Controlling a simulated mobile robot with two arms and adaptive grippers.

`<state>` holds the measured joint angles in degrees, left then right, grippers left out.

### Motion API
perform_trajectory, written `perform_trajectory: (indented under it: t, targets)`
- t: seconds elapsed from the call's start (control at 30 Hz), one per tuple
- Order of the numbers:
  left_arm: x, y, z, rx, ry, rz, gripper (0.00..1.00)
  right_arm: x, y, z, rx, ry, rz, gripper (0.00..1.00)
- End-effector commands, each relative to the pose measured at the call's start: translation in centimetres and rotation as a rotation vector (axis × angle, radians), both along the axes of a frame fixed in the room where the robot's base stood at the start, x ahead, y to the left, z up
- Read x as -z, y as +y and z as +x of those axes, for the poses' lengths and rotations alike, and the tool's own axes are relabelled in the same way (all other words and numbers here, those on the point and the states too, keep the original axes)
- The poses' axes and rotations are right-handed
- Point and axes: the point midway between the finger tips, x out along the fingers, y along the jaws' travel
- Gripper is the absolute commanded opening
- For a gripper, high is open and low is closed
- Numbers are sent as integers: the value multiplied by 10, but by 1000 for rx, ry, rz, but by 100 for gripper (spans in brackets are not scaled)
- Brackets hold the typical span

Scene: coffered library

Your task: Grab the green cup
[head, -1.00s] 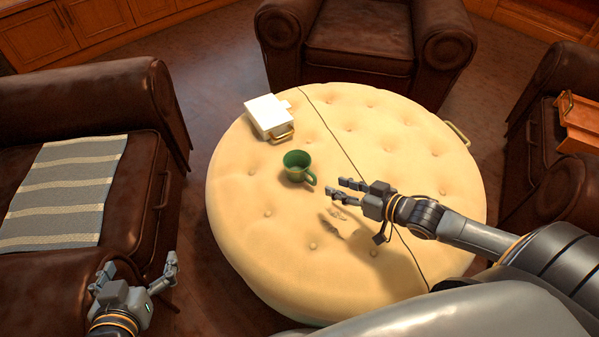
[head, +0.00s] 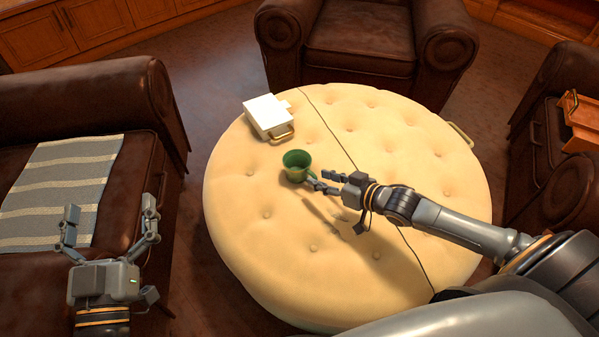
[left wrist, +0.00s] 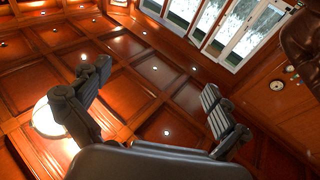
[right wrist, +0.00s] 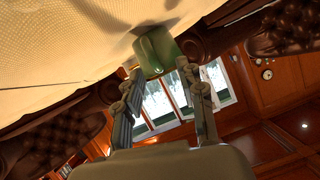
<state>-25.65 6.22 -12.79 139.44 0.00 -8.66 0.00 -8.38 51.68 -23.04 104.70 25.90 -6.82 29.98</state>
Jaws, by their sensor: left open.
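The green cup (head: 296,163) stands upright on the round cream tufted ottoman (head: 260,230), left of its middle, with its handle toward my right gripper. My right gripper (head: 318,182) is at the cup's right side, its fingers spread near the handle. In the right wrist view the cup (right wrist: 156,52) sits just beyond the open fingertips (right wrist: 158,74); contact cannot be made out. My left gripper (head: 110,222) is open and empty, in front of the left armchair. The left wrist view shows its two fingers apart (left wrist: 158,88) with nothing between them.
A white box with a brass handle (head: 267,115) lies behind the cup on the ottoman. A dark cord-like line crosses the ottoman. Brown leather armchairs (head: 345,45) stand around it, the left one with a striped throw (head: 60,185). The ottoman's front left is clear.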

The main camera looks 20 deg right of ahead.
Motion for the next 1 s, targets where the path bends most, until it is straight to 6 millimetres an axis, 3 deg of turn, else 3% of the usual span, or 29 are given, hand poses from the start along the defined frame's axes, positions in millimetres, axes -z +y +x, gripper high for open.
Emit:
perform_trajectory:
  t: [0.4, 0.77, 0.97, 1.0]
  targets:
    - [-58, -1, -28, 21, -361, -102, 99, 12, 9, 26, 0, -1, -1, 39]
    - [-67, -1, -34, 23, -411, -116, 99, 13, 10, 29, -1, 1, -1, 39]
    - [-67, -1, -34, 23, -410, -115, 99, 13, 10, 29, 0, 0, -1, 2]
    - [-67, -1, -34, 23, -409, -114, 99, 13, 10, 29, 0, 0, 0, 0]
